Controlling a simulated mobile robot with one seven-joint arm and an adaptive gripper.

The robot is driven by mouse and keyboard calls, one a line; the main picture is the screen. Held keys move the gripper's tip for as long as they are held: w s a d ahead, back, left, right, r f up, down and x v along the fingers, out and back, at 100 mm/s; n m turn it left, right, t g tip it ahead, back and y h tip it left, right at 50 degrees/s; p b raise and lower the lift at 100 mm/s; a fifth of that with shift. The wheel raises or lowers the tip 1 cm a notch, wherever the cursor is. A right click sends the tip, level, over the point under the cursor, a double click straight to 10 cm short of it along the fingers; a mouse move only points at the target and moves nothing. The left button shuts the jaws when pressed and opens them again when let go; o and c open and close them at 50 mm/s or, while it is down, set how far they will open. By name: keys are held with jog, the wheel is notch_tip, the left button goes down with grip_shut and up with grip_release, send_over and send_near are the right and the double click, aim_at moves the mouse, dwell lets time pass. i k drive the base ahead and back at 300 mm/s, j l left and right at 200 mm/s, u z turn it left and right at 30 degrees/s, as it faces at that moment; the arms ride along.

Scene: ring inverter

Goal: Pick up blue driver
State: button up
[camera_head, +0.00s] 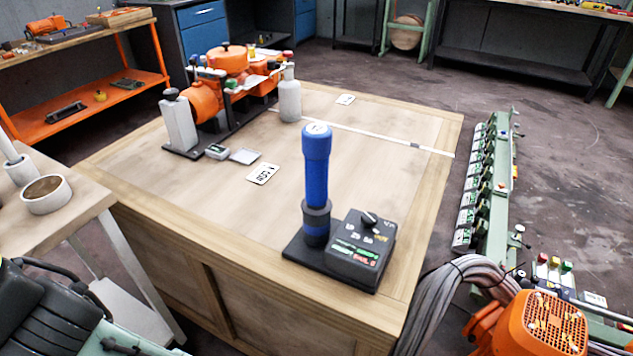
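The blue driver (316,170) stands upright near the front right of the wooden workbench top. It has a thick blue handle with a pale round cap on top. Its lower end sits in a black collar (317,222) on a black base plate (300,255). Whatever lies inside the collar is hidden.
A dark control box (361,250) with a knob stands right beside the driver. An orange machine (206,100) and a grey bottle (289,100) stand farther back on the bench. A white card (262,173) lies flat. Cables (450,290) and an orange motor (540,325) are at the lower right.

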aim_at(316, 144)
jog(key=k+l+u, duration=0.1)
jog(key=l+u, duration=0.2)
jog(key=u, duration=0.15)
jog(key=k+l+u, duration=0.2)
jog(key=u, duration=0.25)
jog(key=k+l+u, duration=0.2)
jog(key=u, duration=0.25)
jog(key=i+l, duration=0.1)
jog(key=i, duration=0.4)
